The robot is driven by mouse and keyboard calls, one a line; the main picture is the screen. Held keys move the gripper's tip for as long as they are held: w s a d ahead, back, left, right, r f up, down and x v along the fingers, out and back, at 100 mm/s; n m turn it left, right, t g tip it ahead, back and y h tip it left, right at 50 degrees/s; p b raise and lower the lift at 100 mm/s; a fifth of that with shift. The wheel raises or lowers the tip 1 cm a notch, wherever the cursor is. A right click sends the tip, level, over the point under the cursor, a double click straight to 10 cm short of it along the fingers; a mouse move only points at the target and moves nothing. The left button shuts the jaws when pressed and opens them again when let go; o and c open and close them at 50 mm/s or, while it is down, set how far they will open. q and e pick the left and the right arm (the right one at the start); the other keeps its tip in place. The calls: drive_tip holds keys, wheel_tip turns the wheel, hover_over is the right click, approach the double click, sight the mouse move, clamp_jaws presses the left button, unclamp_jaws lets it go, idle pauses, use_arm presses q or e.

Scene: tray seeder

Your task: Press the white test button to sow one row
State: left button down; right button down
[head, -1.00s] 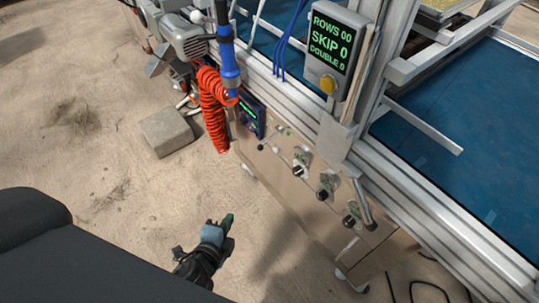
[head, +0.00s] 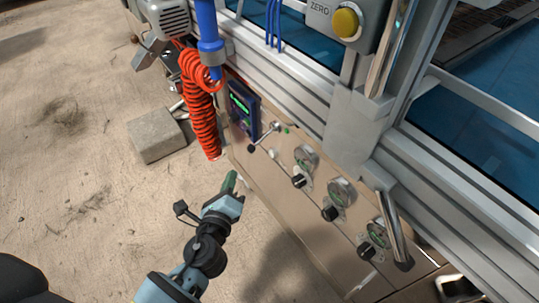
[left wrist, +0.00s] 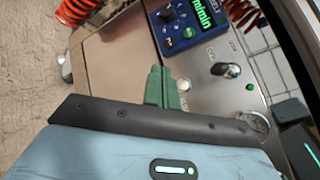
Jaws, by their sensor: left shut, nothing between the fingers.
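The white test button (left wrist: 184,85) is a small pale round cap on the metal control panel (left wrist: 112,52). In the head view it is a small pale spot (head: 272,153) below the lever switch. My left gripper (head: 230,181) has green fingers, and they are closed together and empty. In the head view the fingertips are in front of the panel, to the lower left of the button. In the left wrist view my left gripper (left wrist: 160,86) appears just left of the button. The gap in depth is hard to judge, and I see no clear contact. My right gripper is out of view.
A blue display unit (head: 242,106) and a lever switch (head: 263,138) sit close to the button. Several dials with black knobs (head: 299,181) run to the right. A red coiled hose (head: 203,118) hangs at left. Open floor lies left of the panel.

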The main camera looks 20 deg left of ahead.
sight(272, 153)
use_arm(q)
drive_tip(key=shift+r, duration=0.1)
